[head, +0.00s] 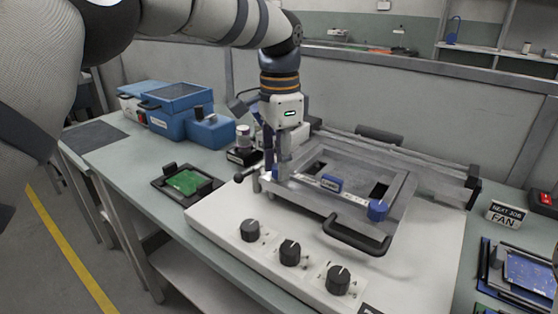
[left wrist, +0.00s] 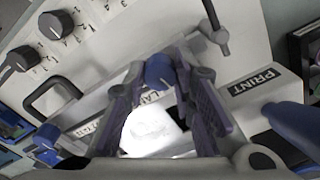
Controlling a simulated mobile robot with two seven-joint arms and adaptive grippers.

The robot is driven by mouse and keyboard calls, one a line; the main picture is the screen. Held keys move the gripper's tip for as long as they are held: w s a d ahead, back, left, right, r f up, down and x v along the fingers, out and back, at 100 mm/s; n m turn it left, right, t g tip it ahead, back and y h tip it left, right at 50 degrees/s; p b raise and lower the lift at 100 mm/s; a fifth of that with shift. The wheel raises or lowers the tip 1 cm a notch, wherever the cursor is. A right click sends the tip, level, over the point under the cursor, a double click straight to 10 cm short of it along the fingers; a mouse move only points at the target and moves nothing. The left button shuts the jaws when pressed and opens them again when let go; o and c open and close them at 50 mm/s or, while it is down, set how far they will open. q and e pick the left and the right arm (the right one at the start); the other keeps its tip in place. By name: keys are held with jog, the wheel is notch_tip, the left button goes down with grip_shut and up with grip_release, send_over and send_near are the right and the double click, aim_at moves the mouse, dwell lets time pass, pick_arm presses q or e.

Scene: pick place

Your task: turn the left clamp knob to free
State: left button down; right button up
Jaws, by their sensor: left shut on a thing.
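The left clamp knob (left wrist: 158,68) is blue and sits between my left gripper's fingertips (left wrist: 155,75) in the left wrist view. The left gripper (head: 279,168) points down at the left front corner of the grey screen frame (head: 399,200) in the head view, shut on the knob. There the fingers mostly hide the knob, and I cannot read which way it is turned. The right clamp knob (head: 377,210) is blue and stands at the frame's right front corner; it also shows in the left wrist view (left wrist: 47,137). My right gripper is not in view.
A black handle (head: 355,236) juts from the frame's front. Several black dials, one of them here (head: 290,252), line the white base. A green board (head: 186,181) lies in a black holder at left. Blue boxes (head: 178,108) stand behind it.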

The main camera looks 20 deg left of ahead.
pick_arm(q)
jog(key=n, duration=1.1)
jog(key=shift+n, duration=2)
jog(key=c, duration=1.3)
grip_release()
jog(key=shift+c, duration=0.2)
